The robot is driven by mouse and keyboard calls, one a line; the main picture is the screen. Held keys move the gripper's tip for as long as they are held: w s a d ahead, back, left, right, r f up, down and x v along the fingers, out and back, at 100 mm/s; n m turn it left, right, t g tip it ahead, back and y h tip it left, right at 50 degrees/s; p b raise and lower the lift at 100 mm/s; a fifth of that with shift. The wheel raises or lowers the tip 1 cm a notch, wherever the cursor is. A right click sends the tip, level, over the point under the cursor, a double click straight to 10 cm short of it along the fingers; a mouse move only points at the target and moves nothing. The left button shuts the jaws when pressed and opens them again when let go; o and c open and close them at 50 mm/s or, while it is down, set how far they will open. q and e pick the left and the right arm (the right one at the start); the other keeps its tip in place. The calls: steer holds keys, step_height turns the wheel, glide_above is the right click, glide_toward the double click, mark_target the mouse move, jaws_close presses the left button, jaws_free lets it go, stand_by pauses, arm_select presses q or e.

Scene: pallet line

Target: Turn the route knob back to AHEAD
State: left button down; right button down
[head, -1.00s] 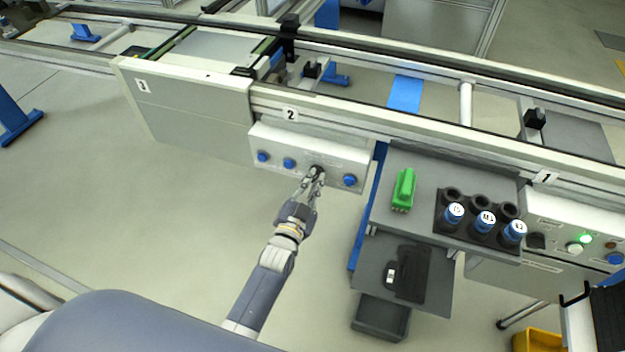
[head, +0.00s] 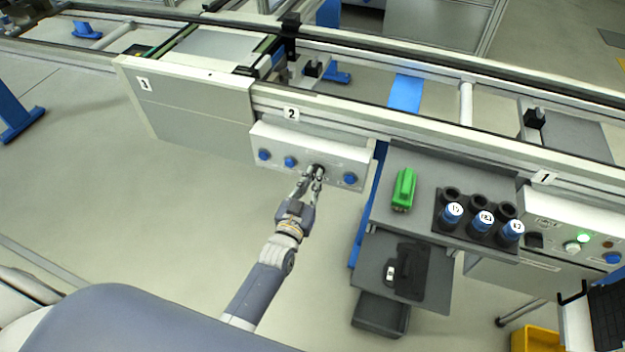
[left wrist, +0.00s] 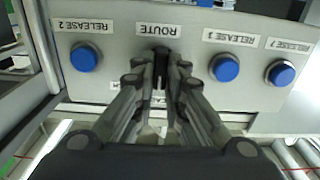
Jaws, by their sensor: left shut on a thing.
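The black route knob (left wrist: 160,68) sits on the front panel (left wrist: 110,22) of station 2, under the ROUTE label, which appears upside down in the left wrist view. My left gripper (left wrist: 159,75) is shut on the knob, with one finger on each side of it. In the head view the left gripper (head: 316,173) reaches up to the same panel (head: 342,153), and its fingers partly hide the knob. The knob's position marks are mostly covered by the fingers. My right gripper is not in view.
Blue release buttons flank the knob: RELEASE 2 (left wrist: 84,57) on one side, two others (left wrist: 224,67) (left wrist: 281,73) on the opposite side. A grey shelf (head: 425,160) to the right holds a green object (head: 403,189) and blue-capped bottles (head: 481,222). The floor left of my arm is clear.

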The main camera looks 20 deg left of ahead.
arm_select(q)
steer(key=c, duration=1.6)
jaws_free()
steer(key=shift+c, duration=0.2)
steer(key=s, duration=1.2)
steer(key=shift+a, duration=0.2)
steer(key=s+f+m+g+h, duration=0.1)
steer(key=s+f+g, duration=0.5)
steer(key=f, duration=0.9)
steer(key=s+f+m+g, duration=0.1)
steer(key=s+f+g, duration=0.2)
steer(key=s+f, duration=0.85)
steer(key=s+a+f+g, duration=0.3)
steer(key=s+f, duration=0.4)
steer(key=s, duration=0.3)
steer(key=s+a+f+g+y, duration=0.1)
steer(key=s+a+f+g, duration=0.2)
steer(key=s+f+g, duration=0.2)
steer(key=s+f, duration=0.3)
steer(key=s, duration=0.2)
steer(key=shift+s+f+y, duration=0.3)
